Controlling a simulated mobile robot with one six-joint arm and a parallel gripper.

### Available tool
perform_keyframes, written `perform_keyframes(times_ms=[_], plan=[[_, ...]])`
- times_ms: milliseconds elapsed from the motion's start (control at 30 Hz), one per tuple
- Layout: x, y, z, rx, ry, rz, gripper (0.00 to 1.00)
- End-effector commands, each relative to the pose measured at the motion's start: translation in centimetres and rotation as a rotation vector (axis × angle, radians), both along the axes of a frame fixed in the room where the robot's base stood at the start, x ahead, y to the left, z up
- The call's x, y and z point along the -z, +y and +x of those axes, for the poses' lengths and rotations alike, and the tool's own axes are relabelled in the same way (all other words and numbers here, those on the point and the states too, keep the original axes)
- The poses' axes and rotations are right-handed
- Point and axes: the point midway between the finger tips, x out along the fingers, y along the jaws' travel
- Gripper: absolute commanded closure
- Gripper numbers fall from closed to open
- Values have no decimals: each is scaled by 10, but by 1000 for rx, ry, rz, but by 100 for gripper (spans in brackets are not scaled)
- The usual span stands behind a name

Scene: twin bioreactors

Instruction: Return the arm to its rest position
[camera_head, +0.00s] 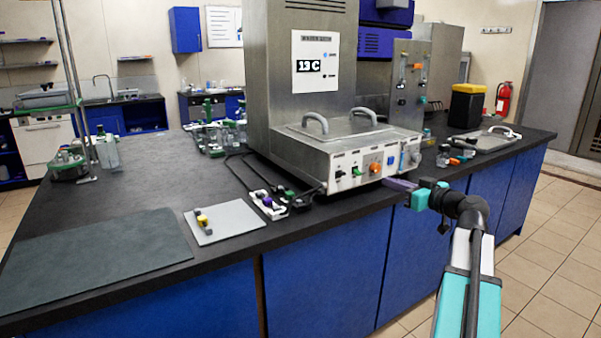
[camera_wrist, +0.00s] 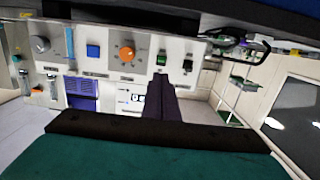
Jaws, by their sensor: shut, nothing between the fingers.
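My arm reaches in from the lower right in the head view, bent at a dark joint. My gripper (camera_head: 399,184) is at the bench's front edge, pointing left toward the front panel of the water bath (camera_head: 345,165). In the wrist view my gripper (camera_wrist: 158,80) shows as two dark fingers lying together, with nothing between them. Behind the fingers is the control panel (camera_wrist: 120,58) with an orange knob (camera_wrist: 127,53), a blue button (camera_wrist: 93,51) and switches. I cannot tell whether the fingertips touch the panel.
The black bench (camera_head: 150,170) carries a dark mat (camera_head: 95,250), a grey plate (camera_head: 225,222) with a small yellow and dark item, and small connectors (camera_head: 270,202). Glassware stands at the back left. A tray (camera_head: 485,140) lies right of the bath. The tiled floor (camera_head: 555,235) at right is open.

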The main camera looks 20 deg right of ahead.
Motion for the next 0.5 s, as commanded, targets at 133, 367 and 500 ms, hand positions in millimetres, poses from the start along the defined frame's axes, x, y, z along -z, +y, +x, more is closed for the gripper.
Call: perform_keyframes(times_ms=[133,367,500], plan=[[7,5,3,-6,15,8,100],[54,30,20,-35,119,65,100],[100,55,31,-58,223,114,100]])
